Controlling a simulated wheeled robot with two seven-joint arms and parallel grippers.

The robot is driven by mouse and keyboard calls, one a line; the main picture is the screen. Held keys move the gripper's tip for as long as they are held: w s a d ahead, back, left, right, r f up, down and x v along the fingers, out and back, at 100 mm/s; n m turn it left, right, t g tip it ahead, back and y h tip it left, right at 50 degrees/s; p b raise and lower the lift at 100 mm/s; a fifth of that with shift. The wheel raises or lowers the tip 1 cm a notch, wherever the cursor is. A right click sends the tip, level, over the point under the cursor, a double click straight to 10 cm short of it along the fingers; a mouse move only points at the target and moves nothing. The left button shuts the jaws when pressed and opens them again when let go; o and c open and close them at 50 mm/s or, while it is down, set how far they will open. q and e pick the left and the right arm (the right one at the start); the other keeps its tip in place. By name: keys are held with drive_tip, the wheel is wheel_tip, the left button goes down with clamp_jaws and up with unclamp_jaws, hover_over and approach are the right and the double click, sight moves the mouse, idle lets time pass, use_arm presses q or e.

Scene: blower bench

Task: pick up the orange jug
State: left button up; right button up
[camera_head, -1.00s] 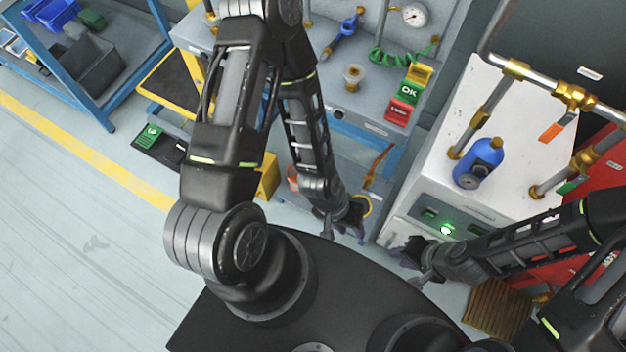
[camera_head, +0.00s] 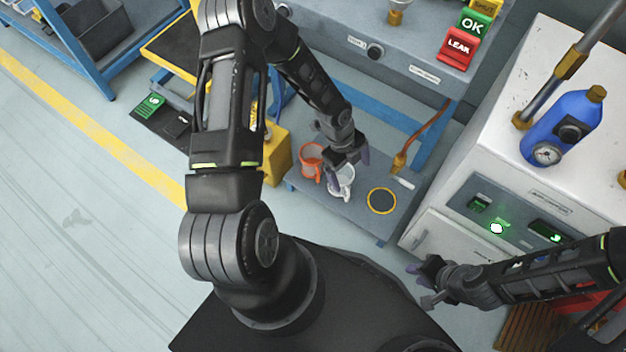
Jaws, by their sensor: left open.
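My right gripper (camera_head: 425,284) is low at the right, in front of the white cabinet and away from both jugs.
A yellow box (camera_head: 277,155) stands left of the jugs. The bench top (camera_head: 395,70) overhangs behind. The white cabinet (camera_head: 450,243) bounds the right.

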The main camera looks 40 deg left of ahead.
use_arm(q)
drive_tip(key=w+a+f+m+y+b, duration=0.25)
drive_tip(key=a+f+m+b, duration=0.3)
drive_tip(key=a+f, duration=0.35)
drive_tip(key=m+b, duration=0.2)
drive_tip(key=m, duration=0.2)
hover_over(312, 161)
drive_tip(key=s+d, duration=0.2)
drive_tip(key=s, duration=0.1)
drive_tip(key=shift+w+d+r+y, duration=0.1)
drive_tip(key=shift+r+y, duration=0.15)
drive_tip(key=shift+y, duration=0.1)
use_arm(e)
wheel_tip(312, 161, down, 10)
drive_tip(key=shift+w+d+f, duration=0.2)
drive_tip(key=shift+w+d, duration=0.1)
drive_tip(key=shift+w, duration=0.15)
use_arm(q)
drive_tip(key=shift+f, duration=0.1)
drive_tip(key=shift+f+b, duration=0.35)
drive_tip(key=shift+f, duration=0.9)
use_arm(e)
drive_tip(key=shift+f, duration=0.6)
